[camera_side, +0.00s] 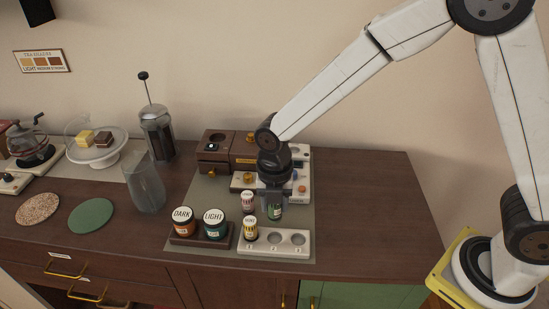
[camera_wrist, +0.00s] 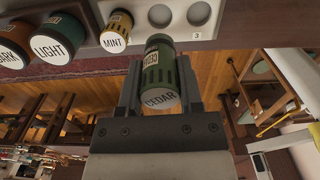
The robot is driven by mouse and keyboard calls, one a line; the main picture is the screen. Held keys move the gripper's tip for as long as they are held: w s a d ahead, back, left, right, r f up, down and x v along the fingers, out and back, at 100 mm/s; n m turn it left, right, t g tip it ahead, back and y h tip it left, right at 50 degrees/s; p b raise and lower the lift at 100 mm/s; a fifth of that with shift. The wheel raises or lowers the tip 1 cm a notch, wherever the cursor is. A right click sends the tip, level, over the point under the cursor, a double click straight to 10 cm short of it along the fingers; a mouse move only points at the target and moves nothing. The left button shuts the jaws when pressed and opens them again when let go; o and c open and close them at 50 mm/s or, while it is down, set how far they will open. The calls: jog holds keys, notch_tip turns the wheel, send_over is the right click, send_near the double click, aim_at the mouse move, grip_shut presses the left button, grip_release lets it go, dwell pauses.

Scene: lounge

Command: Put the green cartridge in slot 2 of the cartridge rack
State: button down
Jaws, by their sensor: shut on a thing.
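My gripper (camera_side: 270,202) is shut on the green cartridge (camera_side: 275,212), whose end reads CEDAR in the wrist view (camera_wrist: 158,78). It holds the cartridge behind the cartridge rack in the side view. The pale cartridge rack (camera_side: 261,249) lies on the mat and has three slots in a row. A yellow MINT cartridge (camera_side: 250,230) stands in slot 1; it also shows in the wrist view (camera_wrist: 117,32). Slot 2 (camera_side: 275,237) and slot 3 (camera_side: 298,238) are empty. In the wrist view, slot 2 (camera_wrist: 160,15) lies just beyond the held cartridge.
A pink-labelled cartridge (camera_side: 247,201) stands behind the rack, left of my gripper. DARK (camera_side: 182,222) and LIGHT (camera_side: 214,224) jars stand in a brown holder to the left. A machine (camera_side: 243,182) with knobs stands behind. The counter to the right (camera_side: 365,215) is clear.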

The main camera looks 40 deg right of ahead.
aim_at(275, 221)
jog(key=shift+f, duration=0.15)
jog(key=shift+f, duration=2.85)
jog(key=shift+f, duration=1.05)
jog(key=shift+c, duration=0.9)
grip_release()
jog(key=shift+r, duration=0.1)
jog(key=shift+r, duration=3.65)
